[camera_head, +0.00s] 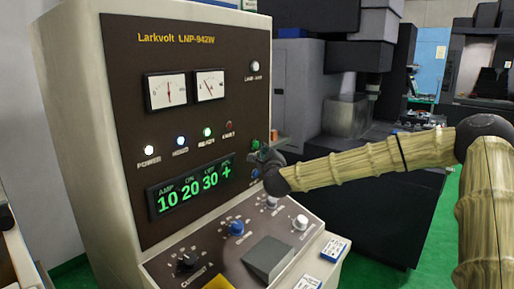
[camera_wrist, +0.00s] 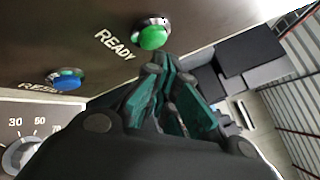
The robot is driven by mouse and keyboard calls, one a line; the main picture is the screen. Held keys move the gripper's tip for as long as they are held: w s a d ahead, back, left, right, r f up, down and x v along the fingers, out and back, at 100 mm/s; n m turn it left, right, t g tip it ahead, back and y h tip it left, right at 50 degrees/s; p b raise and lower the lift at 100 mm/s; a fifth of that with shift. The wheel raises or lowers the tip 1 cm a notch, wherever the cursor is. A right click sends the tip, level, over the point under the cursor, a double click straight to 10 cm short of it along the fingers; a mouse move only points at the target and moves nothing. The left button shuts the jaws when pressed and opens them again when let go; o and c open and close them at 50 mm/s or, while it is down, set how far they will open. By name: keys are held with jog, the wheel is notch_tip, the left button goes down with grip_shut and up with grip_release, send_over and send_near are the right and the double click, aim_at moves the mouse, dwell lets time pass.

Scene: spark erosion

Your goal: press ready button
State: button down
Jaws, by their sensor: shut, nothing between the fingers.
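The green READY button (camera_wrist: 153,37) with its silver collar shows in the wrist view, beside its white READY label. In the head view a small part of the green button (camera_head: 255,144) shows at the right edge of the dark panel. My gripper (camera_wrist: 168,66) is shut and empty, its fingertips close to the button's lower edge in the wrist view. I cannot tell whether they touch it. In the head view my gripper (camera_head: 264,156) is at the panel's right edge and partly hides the buttons there.
The blue RESET button (camera_wrist: 67,80) sits beside the READY button. The Larkvolt cabinet (camera_head: 120,90) carries meters, lamps and a green display (camera_head: 190,190). Knobs, such as a blue one (camera_head: 236,228), stand on the sloped console below my arm. A dark machine (camera_head: 365,190) stands behind.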

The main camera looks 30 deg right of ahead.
jog(key=shift+s+d, duration=0.4)
jog(key=shift+s, duration=0.5)
jog(key=shift+s+d, duration=0.35)
jog(key=shift+s, duration=0.6)
jog(key=shift+s+d, duration=0.4)
jog(key=shift+s, duration=0.5)
